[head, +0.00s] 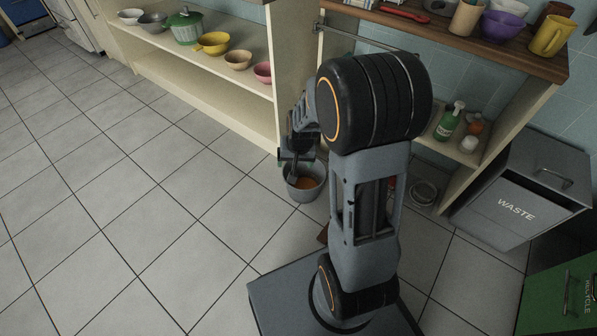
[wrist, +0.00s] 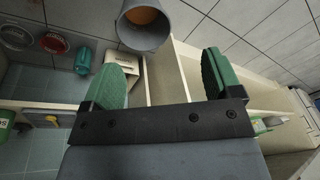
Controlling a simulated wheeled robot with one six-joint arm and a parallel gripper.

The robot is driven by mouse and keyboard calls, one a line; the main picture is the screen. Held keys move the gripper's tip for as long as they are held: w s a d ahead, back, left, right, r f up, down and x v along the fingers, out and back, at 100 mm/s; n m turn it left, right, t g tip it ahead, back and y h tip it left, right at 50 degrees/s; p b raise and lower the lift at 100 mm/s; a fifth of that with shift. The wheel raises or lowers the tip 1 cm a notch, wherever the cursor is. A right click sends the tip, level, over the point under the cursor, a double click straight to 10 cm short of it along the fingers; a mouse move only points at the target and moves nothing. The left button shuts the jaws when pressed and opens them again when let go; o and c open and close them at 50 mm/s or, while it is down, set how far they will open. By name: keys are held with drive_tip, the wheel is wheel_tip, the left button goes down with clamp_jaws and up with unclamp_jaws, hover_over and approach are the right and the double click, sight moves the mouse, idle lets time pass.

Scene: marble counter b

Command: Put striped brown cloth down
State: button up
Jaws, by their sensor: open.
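My gripper (wrist: 163,75) is open, with its two green-padded fingers apart and nothing between them in the wrist view. In the head view my gripper (head: 296,158) is small, partly hidden by my arm, and appears close to a grey bucket (head: 309,194) on the tiled floor. The bucket also shows at the top of the wrist view (wrist: 147,38), beyond the fingers. An orange-brown thing (head: 305,183) lies inside the bucket, and it shows in the wrist view too (wrist: 147,15). I cannot make out stripes or confirm that it is the striped brown cloth.
A low shelf (head: 184,72) with bowls and a green pot (head: 186,27) stands at the back left. A wooden counter (head: 455,45) holds a yellow mug (head: 551,37) and purple bowl (head: 502,26). A waste bin (head: 515,205) stands right. Floor at left is clear.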

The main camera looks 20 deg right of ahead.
drive_tip(key=s+a+r+n, duration=0.2)
drive_tip(key=s+r, duration=0.4)
drive_tip(key=s+a+r+n, duration=0.2)
drive_tip(key=s+a+r, duration=0.1)
drive_tip(key=s+r, duration=0.4)
drive_tip(key=shift+s, duration=0.3)
